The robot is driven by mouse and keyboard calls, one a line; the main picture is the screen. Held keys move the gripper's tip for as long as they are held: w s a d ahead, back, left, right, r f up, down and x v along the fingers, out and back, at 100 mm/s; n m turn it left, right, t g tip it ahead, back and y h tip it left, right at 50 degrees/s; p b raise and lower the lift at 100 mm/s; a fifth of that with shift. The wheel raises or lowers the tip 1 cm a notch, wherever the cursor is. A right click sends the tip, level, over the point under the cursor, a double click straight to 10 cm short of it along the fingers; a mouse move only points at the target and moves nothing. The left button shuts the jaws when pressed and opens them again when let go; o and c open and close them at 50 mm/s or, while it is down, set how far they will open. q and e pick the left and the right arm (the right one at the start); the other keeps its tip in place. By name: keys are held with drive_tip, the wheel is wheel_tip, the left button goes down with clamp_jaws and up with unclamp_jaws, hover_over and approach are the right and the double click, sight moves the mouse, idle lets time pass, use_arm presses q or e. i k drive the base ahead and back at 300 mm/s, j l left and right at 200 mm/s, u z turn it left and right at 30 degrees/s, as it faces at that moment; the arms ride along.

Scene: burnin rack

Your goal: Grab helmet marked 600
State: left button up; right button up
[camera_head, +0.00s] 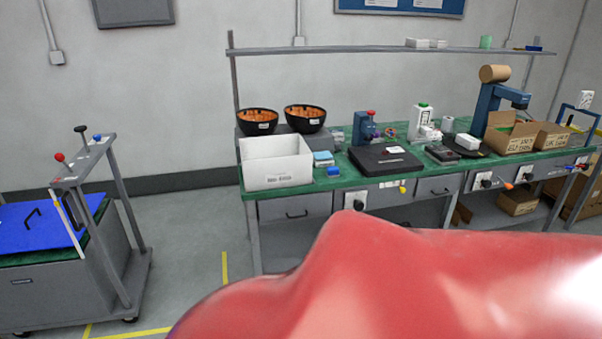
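A large glossy red rounded surface (400,285) fills the lower middle and right of the head view, very close to the camera. I see no marking on it and cannot tell whether it is a helmet. No helmet marked 600 can be made out. Neither my left nor my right gripper is in view. The red surface hides the floor and the front of the bench at lower right.
A green-topped workbench (345,183) stands ahead, bearing a white box (276,170), two black bowls (257,128) (305,125) with orange contents, tools and cardboard boxes (510,143). A grey cart (48,285) with a blue panel stands left. Floor between them is clear.

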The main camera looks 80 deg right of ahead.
sight(302, 118)
drive_tip(key=z, duration=2.55)
drive_tip(key=i+l, duration=0.25)
drive_tip(key=i+l+u, duration=0.1)
drive_tip(key=i+l, duration=0.15)
drive_tip(key=l, duration=0.25)
drive_tip(key=i+l, duration=0.2)
drive_tip(key=l, duration=0.15)
drive_tip(key=u, duration=0.05)
